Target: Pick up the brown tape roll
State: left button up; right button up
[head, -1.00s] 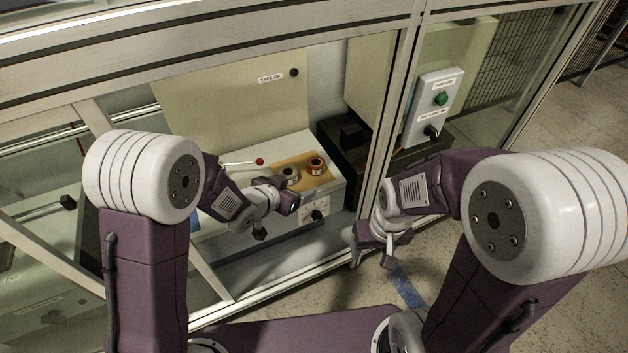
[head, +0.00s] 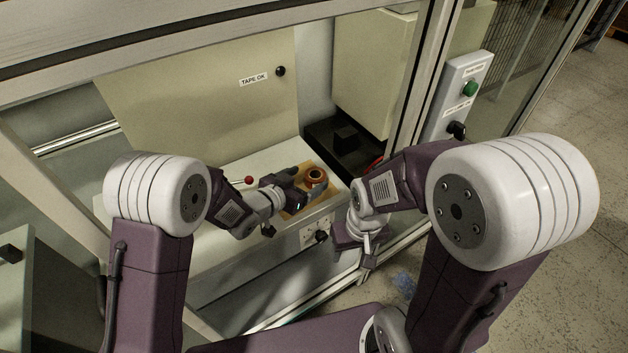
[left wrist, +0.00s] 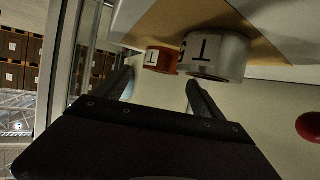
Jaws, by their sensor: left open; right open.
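The brown tape roll (head: 315,177) sits on a tan board (head: 322,195) on the white bench inside the enclosure. In the left wrist view the brown tape roll (left wrist: 156,60) appears past the fingertips, between them in the picture. A second, grey-white roll (left wrist: 216,58) with a "T" label is close beside it; in the head view my left gripper hides it. My left gripper (head: 300,187) is open, just left of the brown roll. Its two fingers (left wrist: 161,82) show apart and empty in the wrist view. My right gripper (head: 367,245) is open, low near the enclosure's frame.
A red-knobbed lever (head: 248,180) is left of the gripper; its knob (left wrist: 309,126) also shows in the wrist view. A "TAPE OK" panel (head: 200,110) stands behind. A black block (head: 346,138) and a green-button box (head: 462,95) are right. Frame posts (head: 412,85) border the opening.

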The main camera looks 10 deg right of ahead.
aim_at(319, 173)
pick_arm(q)
jog(key=b+x, duration=0.1)
jog(key=x, duration=0.1)
jog(key=b+x, duration=0.2)
jog(key=x, duration=0.1)
jog(key=shift+f, duration=0.4)
jog(key=shift+w, duration=0.1)
jog(key=shift+r, duration=0.15)
jog(key=c, duration=1.6)
jog(key=shift+r, duration=0.1)
